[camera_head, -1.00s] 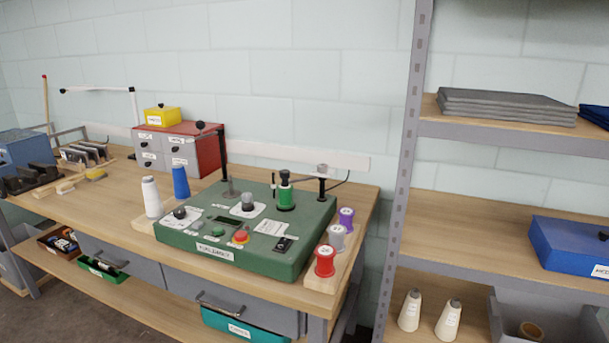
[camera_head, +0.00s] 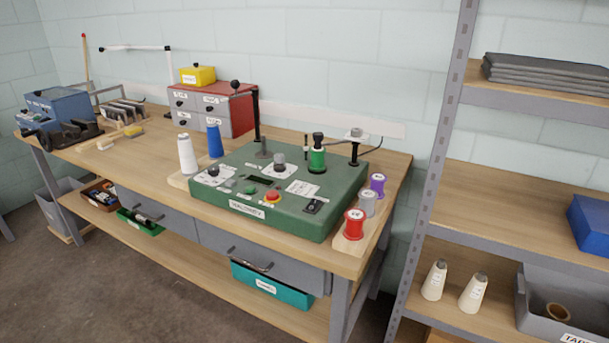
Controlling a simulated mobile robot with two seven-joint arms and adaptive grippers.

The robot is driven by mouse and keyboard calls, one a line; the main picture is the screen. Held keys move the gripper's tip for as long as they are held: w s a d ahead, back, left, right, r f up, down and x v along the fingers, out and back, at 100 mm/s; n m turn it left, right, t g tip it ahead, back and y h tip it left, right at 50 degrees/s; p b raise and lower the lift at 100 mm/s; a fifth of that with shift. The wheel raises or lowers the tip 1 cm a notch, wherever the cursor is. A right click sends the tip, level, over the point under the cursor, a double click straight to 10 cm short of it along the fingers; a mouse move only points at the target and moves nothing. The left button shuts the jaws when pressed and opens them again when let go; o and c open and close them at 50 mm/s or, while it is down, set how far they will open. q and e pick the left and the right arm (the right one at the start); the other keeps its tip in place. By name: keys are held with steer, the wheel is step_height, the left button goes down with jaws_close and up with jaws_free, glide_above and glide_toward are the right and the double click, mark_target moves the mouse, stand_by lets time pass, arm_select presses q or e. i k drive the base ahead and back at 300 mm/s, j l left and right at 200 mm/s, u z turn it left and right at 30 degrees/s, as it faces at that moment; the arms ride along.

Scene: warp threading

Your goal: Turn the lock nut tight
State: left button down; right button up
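A green machine box (camera_head: 270,225) with knobs, labels and a red button (camera_head: 272,197) stands on the workbench. A green spool (camera_head: 317,158) stands upright on its back part, with a dark piece (camera_head: 318,138) on top of it; whether that piece is the lock nut I cannot tell. A grey knob (camera_head: 280,158) sits left of the spool. A black post with an arm (camera_head: 258,125) rises at the back, and a shorter black post (camera_head: 355,150) stands at the right. Neither of my grippers is in view.
The wooden workbench (camera_head: 150,156) has free room at its left middle. White (camera_head: 187,155) and blue (camera_head: 214,140) cones stand left of the machine; red (camera_head: 354,225), grey and purple spools stand right. A metal shelf (camera_head: 500,210) stands at the right. Floor (camera_head: 130,300) is open in front.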

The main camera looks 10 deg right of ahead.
mark_target(355, 132)
steer(key=i+j, duration=0.6)
steer(key=i, duration=0.15)
steer(key=i+j+z, duration=0.1)
steer(key=z, duration=0.35)
steer(key=i+j+z, duration=0.1)
steer(key=z, duration=0.4)
steer(key=j+z, duration=0.2)
steer(key=z, duration=0.25)
steer(key=i, duration=0.05)
